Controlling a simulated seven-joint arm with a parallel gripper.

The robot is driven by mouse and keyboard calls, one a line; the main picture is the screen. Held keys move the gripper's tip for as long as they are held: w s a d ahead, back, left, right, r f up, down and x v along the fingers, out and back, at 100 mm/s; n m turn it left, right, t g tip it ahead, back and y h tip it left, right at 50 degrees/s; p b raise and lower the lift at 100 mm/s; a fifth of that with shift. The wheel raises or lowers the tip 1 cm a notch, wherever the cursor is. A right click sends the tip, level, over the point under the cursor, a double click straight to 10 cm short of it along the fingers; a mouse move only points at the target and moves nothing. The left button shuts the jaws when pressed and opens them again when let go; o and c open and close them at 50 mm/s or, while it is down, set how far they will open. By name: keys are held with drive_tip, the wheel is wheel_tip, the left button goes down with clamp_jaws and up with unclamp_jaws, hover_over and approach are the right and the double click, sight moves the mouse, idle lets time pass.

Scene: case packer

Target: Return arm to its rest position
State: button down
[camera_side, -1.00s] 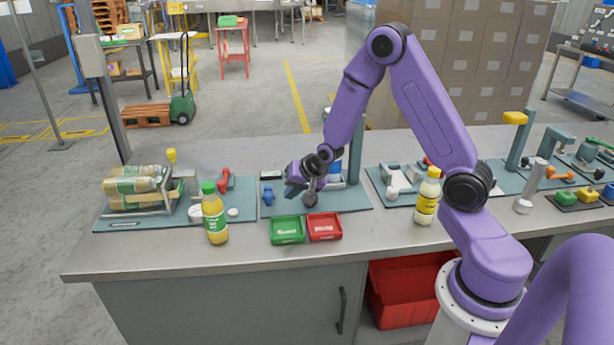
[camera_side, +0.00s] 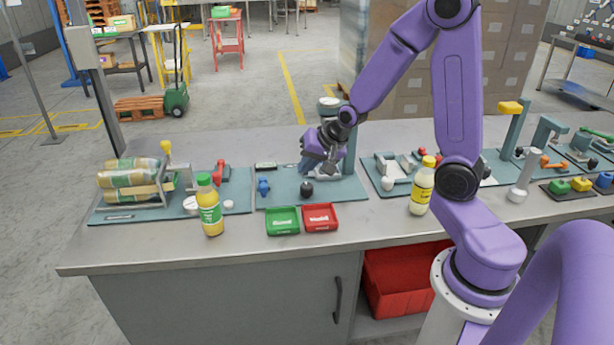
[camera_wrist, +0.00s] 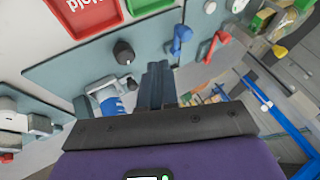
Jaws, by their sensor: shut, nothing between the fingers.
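My gripper (camera_side: 318,168) hangs above the middle blue-grey station plate (camera_side: 340,193) in the side view, at the end of my raised purple arm. Its fingers are closed together and empty. In the wrist view the dark shut fingers (camera_wrist: 157,85) point over the same plate. A black knob (camera_side: 306,189) stands on the plate just below my gripper; it also shows in the wrist view (camera_wrist: 123,52). A blue toggle (camera_side: 263,187) is to the left.
A green tray (camera_side: 283,221) and a red tray (camera_side: 320,218) sit at the bench front. A yellow bottle with a green cap (camera_side: 209,205) stands left; a yellow-capped bottle (camera_side: 422,187) stands near my arm. The bench front between them is partly clear.

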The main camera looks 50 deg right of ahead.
drive_tip(key=s+a+r+n+g+y, duration=0.2)
drive_tip(key=s+a+n+g, duration=0.2)
drive_tip(key=s+a+n, duration=0.75)
drive_tip(key=s+r+n+g+h, duration=0.1)
drive_tip(key=s+n, duration=0.4)
drive_tip(key=s, duration=0.3)
drive_tip(key=s+a+r+n+g, duration=0.1)
drive_tip(key=s+n, duration=0.3)
drive_tip(key=s, duration=0.4)
drive_tip(key=shift+a+r+n+g+h, duration=0.25)
drive_tip(key=shift+r+n+g+h, duration=0.15)
drive_tip(key=shift+r, duration=0.2)
